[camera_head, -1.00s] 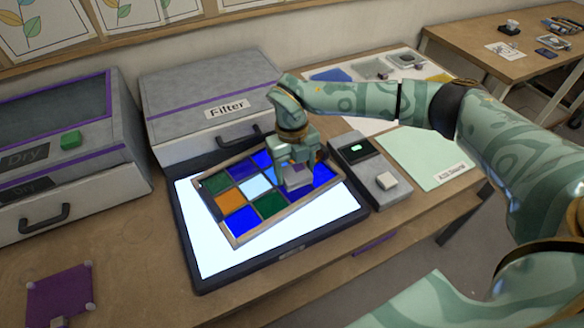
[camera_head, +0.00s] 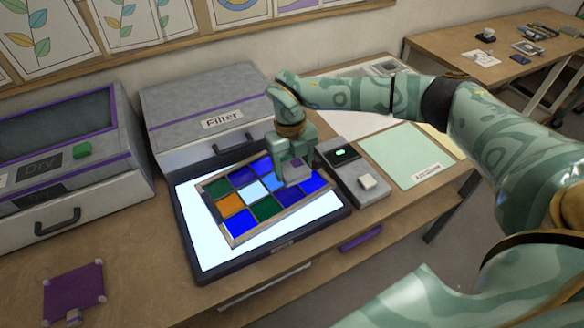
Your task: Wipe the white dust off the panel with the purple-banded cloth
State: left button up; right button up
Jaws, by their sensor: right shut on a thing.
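The panel (camera_head: 234,227) is a wood-framed grid of blue, green, orange and pale blue glass panes. It lies at an angle on a lit white light table (camera_head: 214,255). My right gripper (camera_head: 293,168) reaches down over the panel's right part. It is shut on a small grey piece with a purple patch, which looks like the cloth (camera_head: 296,163). The cloth is at the panes, but I cannot tell whether it touches them. The gripper and cloth hide some panes. I cannot make out white dust at this size. My left gripper is not in view.
A grey Filter box (camera_head: 205,100) stands behind the light table, and a Dry box (camera_head: 60,170) at the left. A device with a green light (camera_head: 341,155) is close on the right, beside a pale green sheet (camera_head: 405,158). A purple square (camera_head: 75,290) lies at the front left.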

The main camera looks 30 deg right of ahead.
jog(key=shift+r+p, duration=0.65)
jog(key=shift+r, duration=0.35)
jog(key=shift+w, duration=0.1)
